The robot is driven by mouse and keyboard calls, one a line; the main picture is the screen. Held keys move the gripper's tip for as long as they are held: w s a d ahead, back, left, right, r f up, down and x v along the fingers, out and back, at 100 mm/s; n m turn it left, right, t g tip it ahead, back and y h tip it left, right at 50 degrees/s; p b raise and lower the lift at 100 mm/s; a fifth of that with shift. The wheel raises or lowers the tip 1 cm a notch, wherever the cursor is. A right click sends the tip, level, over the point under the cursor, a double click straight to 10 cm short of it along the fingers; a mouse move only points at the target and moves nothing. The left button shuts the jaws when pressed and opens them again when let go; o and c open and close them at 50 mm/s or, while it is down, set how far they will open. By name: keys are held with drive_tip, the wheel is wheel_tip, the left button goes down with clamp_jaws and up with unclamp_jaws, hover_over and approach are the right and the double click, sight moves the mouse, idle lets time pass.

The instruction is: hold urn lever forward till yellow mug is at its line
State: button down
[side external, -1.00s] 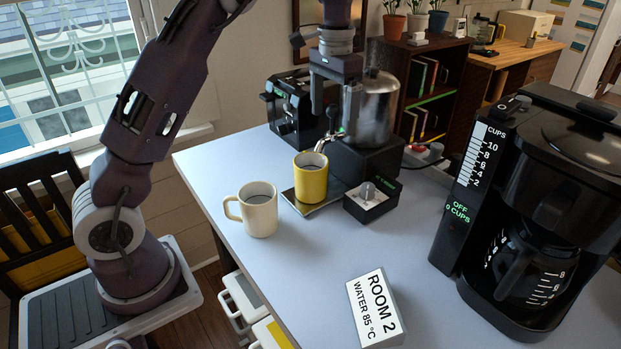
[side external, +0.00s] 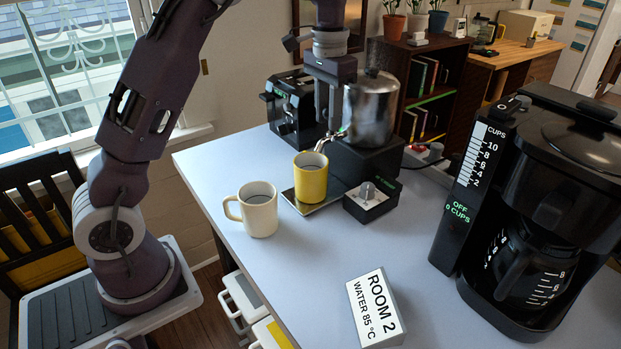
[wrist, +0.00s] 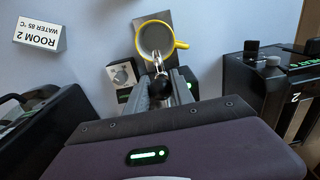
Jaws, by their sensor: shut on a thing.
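The steel urn (side external: 371,108) stands on a black base at the back of the table. Its tap (side external: 321,145) points over the yellow mug (side external: 311,178), which stands upright on a dark drip tray (side external: 296,199). My gripper (side external: 328,128) is at the tap. In the wrist view, my gripper (wrist: 162,92) is shut on the black lever knob (wrist: 161,88), and the yellow mug (wrist: 156,40) is seen from above, under the spout (wrist: 158,62). The mug's line and its fill level cannot be made out. The lever's tilt is unclear.
A cream mug (side external: 258,209) stands left of the tray. A small box with a knob (side external: 370,198) is right of it. A black coffee maker (side external: 539,220) is at right. The table's middle is clear.

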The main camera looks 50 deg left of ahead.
sight(316, 140)
drive_tip(key=shift+s+f, duration=0.15)
drive_tip(key=shift+s, duration=0.1)
drive_tip(key=shift+s+f, duration=0.3)
drive_tip(key=shift+s, duration=0.3)
drive_tip(key=shift+s+f, duration=0.25)
drive_tip(key=shift+s, duration=0.45)
idle(4.5)
drive_tip(key=shift+w+r, duration=0.4)
drive_tip(key=shift+w, duration=0.4)
idle(0.3)
drive_tip(key=shift+w+r, duration=0.25)
drive_tip(key=shift+w, duration=0.85)
drive_tip(key=shift+c, duration=1)
unclamp_jaws()
drive_tip(key=shift+s, duration=0.1)
